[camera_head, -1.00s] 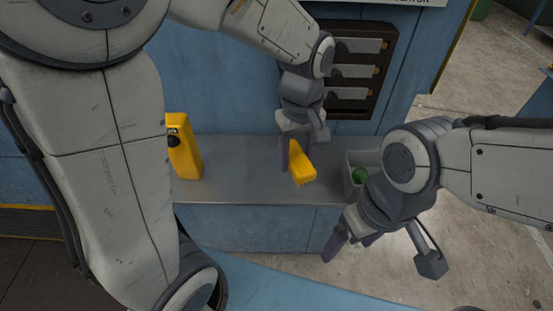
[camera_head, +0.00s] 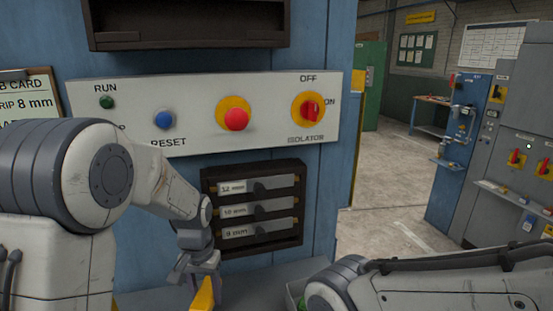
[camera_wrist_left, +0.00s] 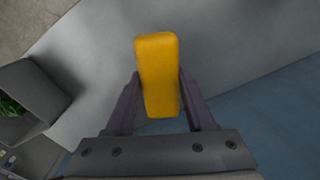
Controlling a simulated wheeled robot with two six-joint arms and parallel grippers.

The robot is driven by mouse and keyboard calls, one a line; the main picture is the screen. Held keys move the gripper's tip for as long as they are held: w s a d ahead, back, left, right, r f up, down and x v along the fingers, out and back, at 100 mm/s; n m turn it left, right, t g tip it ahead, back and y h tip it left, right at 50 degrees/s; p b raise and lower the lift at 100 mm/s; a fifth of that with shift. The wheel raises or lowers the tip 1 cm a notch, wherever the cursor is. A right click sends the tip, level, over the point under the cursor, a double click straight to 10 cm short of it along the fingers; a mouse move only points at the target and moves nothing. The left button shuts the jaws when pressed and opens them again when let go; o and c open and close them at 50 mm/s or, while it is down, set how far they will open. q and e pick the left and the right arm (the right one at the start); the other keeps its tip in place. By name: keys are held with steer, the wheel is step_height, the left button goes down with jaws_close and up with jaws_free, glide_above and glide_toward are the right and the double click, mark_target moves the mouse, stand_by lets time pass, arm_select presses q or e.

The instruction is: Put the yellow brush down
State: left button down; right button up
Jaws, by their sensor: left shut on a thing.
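The yellow brush (camera_head: 203,293) shows at the bottom edge of the head view, only its upper part in frame. In the left wrist view it is a plain yellow block (camera_wrist_left: 157,60) between two dark fingers. My left gripper (camera_head: 200,272) is shut on it, and it also shows in the left wrist view (camera_wrist_left: 158,88). The brush is over the grey metal bench (camera_wrist_left: 225,45); whether it touches the surface I cannot tell. My right arm comes in from the lower right of the head view, but its gripper is out of frame.
A grey bin (camera_wrist_left: 42,88) with something green (camera_wrist_left: 12,108) stands beside the brush. A dark rack (camera_head: 253,210) with labelled slots and a control panel (camera_head: 190,118) with red and blue buttons are on the blue cabinet behind.

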mark_target(198, 294)
arm_select(q)
steer(key=shift+w+a+f+m, duration=0.25)
steer(key=shift+a+f+m, duration=0.2)
steer(key=shift+a, duration=0.2)
steer(key=shift+w+a+f+m, duration=0.25)
steer(key=shift+a+f+m, duration=0.2)
steer(key=shift+a, duration=0.15)
steer(key=s+d+r+n, duration=0.2)
steer(key=s+d+r, duration=0.8)
steer(key=d, duration=0.2)
steer(key=w+a+f+p, duration=0.1)
steer(key=a+f, duration=0.1)
steer(key=a, duration=0.1)
steer(key=w+a+f, duration=0.1)
steer(key=a+f, duration=0.1)
steer(key=a, duration=0.2)
steer(key=w+a+f+p, duration=0.1)
steer(key=a+f, duration=0.1)
steer(key=a, duration=0.1)
steer(key=shift+a+f+p, duration=0.15)
steer(key=shift+f+p, duration=0.15)
steer(key=shift+f, duration=0.05)
steer(key=shift+a+f, duration=0.1)
steer(key=shift+f, duration=0.15)
step_height(198, 294, down, 3)
steer(key=shift+f+p, duration=0.2)
steer(key=shift+p, duration=0.2)
steer(key=shift+f, duration=0.2)
